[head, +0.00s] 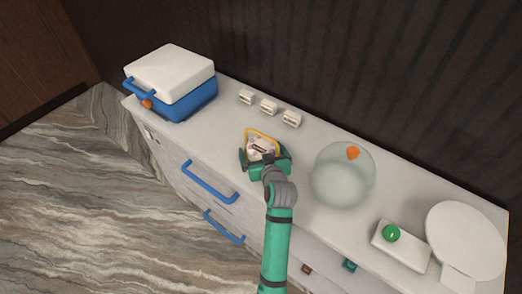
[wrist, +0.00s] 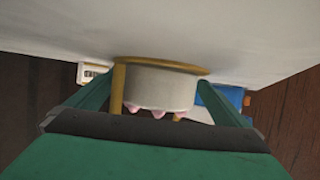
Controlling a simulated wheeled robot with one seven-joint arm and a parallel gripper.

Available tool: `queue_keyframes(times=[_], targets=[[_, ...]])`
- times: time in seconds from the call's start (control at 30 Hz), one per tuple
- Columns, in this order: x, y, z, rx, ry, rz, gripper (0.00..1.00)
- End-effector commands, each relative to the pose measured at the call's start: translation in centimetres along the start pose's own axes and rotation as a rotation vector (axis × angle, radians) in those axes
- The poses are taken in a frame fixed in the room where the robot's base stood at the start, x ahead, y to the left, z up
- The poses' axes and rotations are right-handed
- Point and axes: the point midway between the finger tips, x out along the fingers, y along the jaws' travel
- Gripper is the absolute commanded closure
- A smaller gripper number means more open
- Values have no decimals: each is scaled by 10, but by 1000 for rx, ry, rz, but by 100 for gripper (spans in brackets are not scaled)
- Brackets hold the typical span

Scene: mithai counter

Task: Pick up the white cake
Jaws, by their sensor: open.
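The white cake (wrist: 158,88) fills the middle of the wrist view, a short round white block with pink bits along its lower edge in the picture. A gold plate-like rim (wrist: 165,66) and a thin gold post (wrist: 118,88) are beside it. In the head view the cake (head: 256,143) is small and partly hidden by my gripper (head: 264,155). My gripper is open, with one green finger on each side of the cake. Whether the fingers touch it cannot be told.
A blue cooler with a white lid (head: 170,75) stands at the left end of the counter (head: 215,115). Several small white blocks (head: 268,107) sit behind the cake. A glass bowl (head: 343,178), a white scale-like box (head: 400,247) and a white disc (head: 465,240) stand to the right.

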Motion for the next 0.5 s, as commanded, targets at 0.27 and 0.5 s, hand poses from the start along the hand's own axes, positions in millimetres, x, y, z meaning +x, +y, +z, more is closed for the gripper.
queue_keyframes(times=[0.27, 0.5], targets=[[-1, 1, 0, 1, 0, 1, 45], [-1, 1, -1, 0, 2, 2, 51]])
